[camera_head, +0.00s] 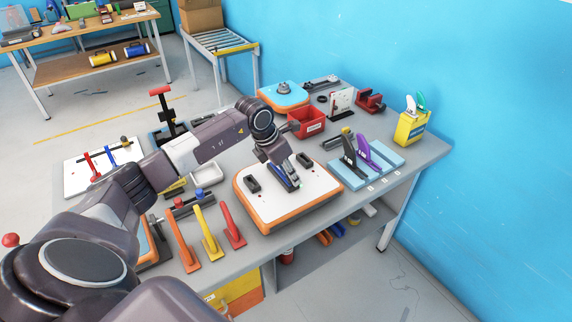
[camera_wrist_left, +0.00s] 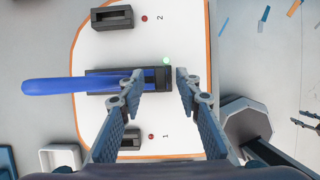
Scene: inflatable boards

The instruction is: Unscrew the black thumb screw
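I cannot make out a black thumb screw for certain; a small dark round knob (camera_head: 124,139) tops a fixture on the white board at left. My left gripper (camera_head: 290,182) is over the white, orange-edged board (camera_head: 318,190) in the middle of the bench. In the left wrist view its two fingers (camera_wrist_left: 160,82) are apart, with nothing clearly held between them. They are near the end of a black block (camera_wrist_left: 100,82) that carries a blue lever handle (camera_wrist_left: 55,86). Black sockets marked 1 (camera_wrist_left: 130,140) and 2 (camera_wrist_left: 112,18) flank it.
Orange, yellow and red upright handles (camera_head: 208,236) stand at the front left of this board. A light-blue board with black and purple levers (camera_head: 376,168) lies to its right. A red bin (camera_head: 308,124) and a yellow tool holder (camera_head: 411,128) stand farther back.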

